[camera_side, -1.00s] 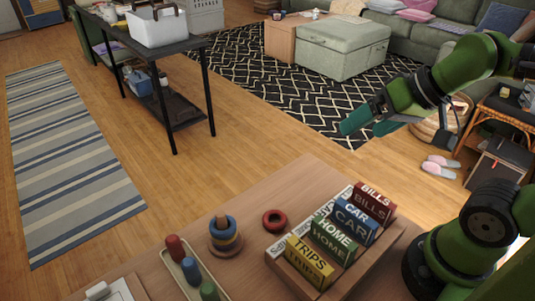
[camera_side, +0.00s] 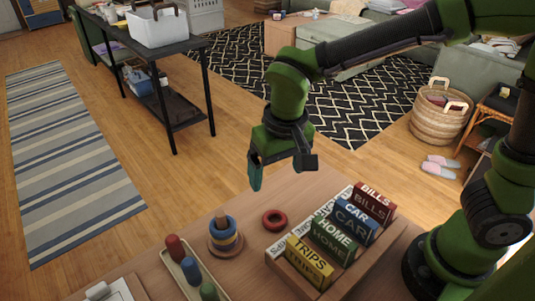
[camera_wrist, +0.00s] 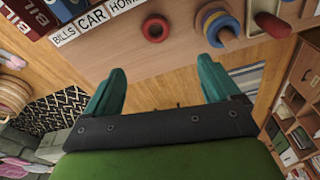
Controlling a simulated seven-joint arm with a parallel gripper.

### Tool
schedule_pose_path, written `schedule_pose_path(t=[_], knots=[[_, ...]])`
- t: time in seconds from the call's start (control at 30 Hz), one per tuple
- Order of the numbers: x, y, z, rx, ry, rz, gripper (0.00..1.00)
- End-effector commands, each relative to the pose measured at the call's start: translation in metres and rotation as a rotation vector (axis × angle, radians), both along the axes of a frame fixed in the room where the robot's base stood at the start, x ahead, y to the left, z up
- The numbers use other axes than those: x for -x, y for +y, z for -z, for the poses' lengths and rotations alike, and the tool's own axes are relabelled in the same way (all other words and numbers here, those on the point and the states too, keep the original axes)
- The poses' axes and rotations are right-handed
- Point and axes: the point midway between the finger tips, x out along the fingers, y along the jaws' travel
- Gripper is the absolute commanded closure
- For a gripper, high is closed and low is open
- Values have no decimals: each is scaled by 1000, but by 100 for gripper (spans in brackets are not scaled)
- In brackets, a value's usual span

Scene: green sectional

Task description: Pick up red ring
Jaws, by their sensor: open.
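The red ring (camera_side: 274,220) lies flat on the wooden table between the ring stacker and the box of labelled blocks. It also shows in the wrist view (camera_wrist: 146,28), above and between my fingertips, apart from them. My gripper (camera_side: 256,172) is over the table's far edge in the side view, above and a little beyond the ring. In the wrist view my gripper (camera_wrist: 162,72) has its two teal fingers spread wide with nothing between them.
A ring stacker (camera_side: 225,241) with blue and yellow rings stands left of the ring. A tray (camera_side: 176,270) of coloured pegs is farther left. A wooden box (camera_side: 290,279) of labelled blocks, TRIPS, HOME, CAR and BILLS, stands close on the right.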

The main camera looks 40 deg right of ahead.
Motion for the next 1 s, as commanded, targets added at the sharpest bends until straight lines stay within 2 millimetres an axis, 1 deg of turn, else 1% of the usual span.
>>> schedule_pose_path(t=[0.03,0.07,0.17,0.27,0.5,0.6,0.7,0.93,1.0], knots=[[-7,-2,-6,6,-14,47,11],[-8,-3,-8,6,-19,67,11],[-6,-5,-1,8,-13,100,11],[-8,-6,15,8,-10,104,11],[-14,-9,67,8,-9,102,11],[-17,-10,86,7,-9,103,11],[-19,-10,100,6,-11,101,11],[-19,-11,115,5,-12,101,11],[-17,-11,125,7,-11,101,11]])
